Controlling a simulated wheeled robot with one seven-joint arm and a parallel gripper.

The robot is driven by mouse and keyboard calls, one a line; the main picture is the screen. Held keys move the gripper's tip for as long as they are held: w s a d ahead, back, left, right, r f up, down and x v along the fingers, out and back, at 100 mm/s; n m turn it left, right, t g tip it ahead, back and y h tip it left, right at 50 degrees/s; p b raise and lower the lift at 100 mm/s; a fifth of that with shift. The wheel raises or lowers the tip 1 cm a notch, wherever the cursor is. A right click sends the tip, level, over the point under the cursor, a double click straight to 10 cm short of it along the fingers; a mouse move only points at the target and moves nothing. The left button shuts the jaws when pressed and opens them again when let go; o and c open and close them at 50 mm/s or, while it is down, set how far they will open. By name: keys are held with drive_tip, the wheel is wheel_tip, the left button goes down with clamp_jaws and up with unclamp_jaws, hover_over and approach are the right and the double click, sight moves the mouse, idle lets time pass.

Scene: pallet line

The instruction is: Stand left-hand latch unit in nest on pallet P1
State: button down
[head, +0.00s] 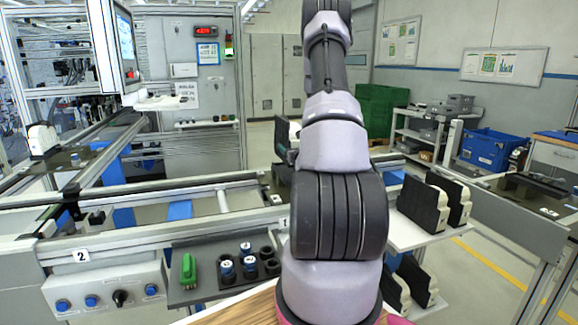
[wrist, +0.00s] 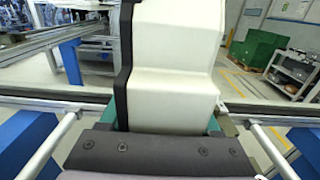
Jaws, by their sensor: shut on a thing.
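In the wrist view a cream latch unit (wrist: 175,55) with a black left edge stands upright in front of the camera. My gripper (wrist: 165,128) is shut on its lower part; the dark jaw piece hides its foot. A little green shows beside the foot, but I cannot tell whether the unit touches a nest. In the head view my arm hides the gripper and most of the held unit; a dark upright piece (head: 282,138) shows just left of the arm. Pallet P1 and its nest are mostly hidden behind the arm.
More black-and-cream units (head: 422,205) stand on a white shelf at the right, with others on a lower shelf. A dark tray (head: 205,292) holds a green part (head: 188,270) and several small cylinders. Conveyor rails (wrist: 265,118) run across behind the held unit.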

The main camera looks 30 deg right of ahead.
drive_tip(key=shift+a+f, duration=0.1)
drive_tip(key=shift+f, duration=2.7)
drive_tip(key=shift+f, duration=0.1)
drive_tip(key=shift+c, duration=0.5)
unclamp_jaws()
drive_tip(key=v, duration=1.2)
drive_tip(key=shift+s, duration=0.15)
